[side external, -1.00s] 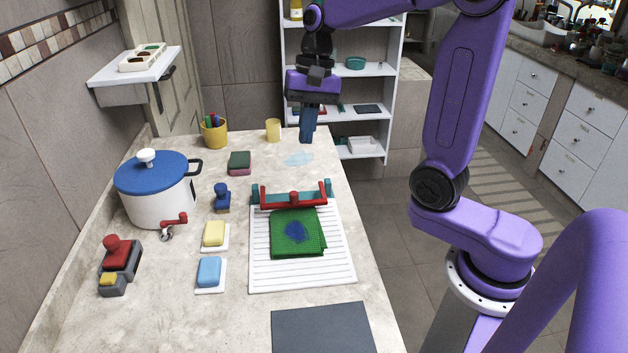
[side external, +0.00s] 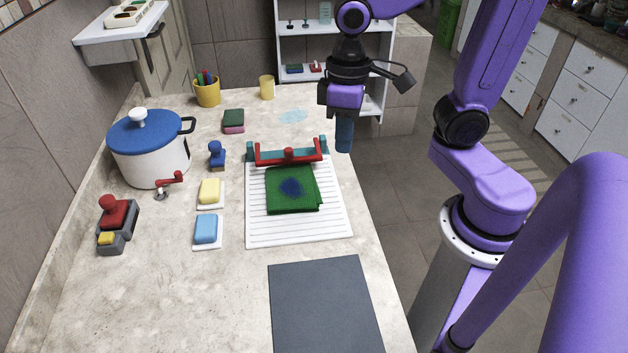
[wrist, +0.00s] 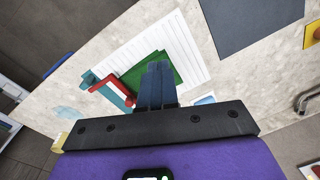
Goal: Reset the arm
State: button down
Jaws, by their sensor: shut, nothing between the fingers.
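My gripper (side external: 343,146) hangs at the right edge of the counter in the side external view, pointing down. Its blue fingers are shut together with nothing between them. In the wrist view the fingers (wrist: 157,90) stand in front of the green cloth (wrist: 178,72) and the white ribbed mat (wrist: 186,42), hiding part of both. In the side external view the green cloth (side external: 305,199) with a blue patch lies on the white ribbed mat (side external: 262,232), to the left of and below my gripper. The gripper appears apart from everything on the counter.
A red and teal bar (side external: 272,158) stands at the mat's far edge. A blue-lidded pot (side external: 150,160), a yellow sponge (side external: 209,190) and a blue sponge (side external: 206,229) are on the left. A dark slate sheet (side external: 322,310) lies at the front. A white shelf (side external: 300,45) stands behind.

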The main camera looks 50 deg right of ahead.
jog(key=s+d+f+n, duration=0.1)
jog(key=s+f+n, duration=0.1)
jog(key=s+n, duration=0.5)
jog(key=s, duration=0.3)
jog(key=shift+d+f+n+t, duration=0.25)
jog(key=shift+n+t, duration=0.05)
jog(key=shift+n, duration=0.1)
